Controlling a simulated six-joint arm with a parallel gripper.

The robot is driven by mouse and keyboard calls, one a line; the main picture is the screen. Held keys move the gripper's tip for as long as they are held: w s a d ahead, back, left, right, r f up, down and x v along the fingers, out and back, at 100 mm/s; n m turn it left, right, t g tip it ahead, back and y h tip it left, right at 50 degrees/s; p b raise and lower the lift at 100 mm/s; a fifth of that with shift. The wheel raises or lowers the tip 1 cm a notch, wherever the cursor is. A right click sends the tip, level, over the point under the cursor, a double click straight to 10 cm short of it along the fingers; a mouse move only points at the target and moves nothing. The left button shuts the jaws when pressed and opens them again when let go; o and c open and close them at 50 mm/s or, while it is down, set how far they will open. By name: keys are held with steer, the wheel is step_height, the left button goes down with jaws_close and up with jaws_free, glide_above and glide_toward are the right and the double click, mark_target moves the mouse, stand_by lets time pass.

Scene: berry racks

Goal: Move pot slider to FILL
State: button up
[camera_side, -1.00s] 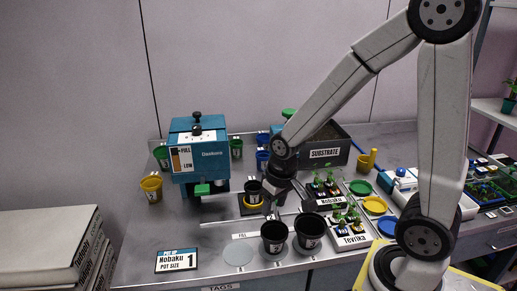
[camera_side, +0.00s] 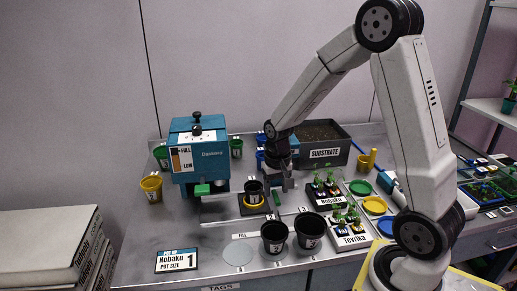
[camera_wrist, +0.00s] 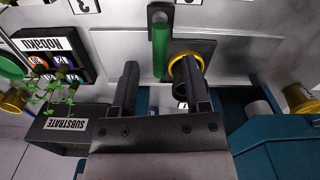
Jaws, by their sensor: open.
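The pot slider is a dark plate (camera_side: 243,210) on a pale rail, carrying a black pot (camera_side: 253,188) in a yellow ring. Its green handle (camera_side: 277,198) stands at the plate's right side. The handle also shows in the wrist view (camera_wrist: 160,48), with the yellow ring (camera_wrist: 186,57) beside it. My gripper (camera_side: 284,187) is open, just behind and right of the handle. In the wrist view, my fingers (camera_wrist: 162,82) are spread and empty, with the handle beyond and between them.
The blue dispenser (camera_side: 212,170) with a FULL/LOW gauge stands left of the slider. Two black pots (camera_side: 309,228) stand in front. The Nobaku tray (camera_side: 326,196) and Tevrika tray (camera_side: 352,238) are right. The substrate bin (camera_side: 335,153) is behind. A Nobaku card (camera_side: 177,260) lies front left.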

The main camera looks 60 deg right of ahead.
steer(key=shift+f, duration=3.15)
jaws_close()
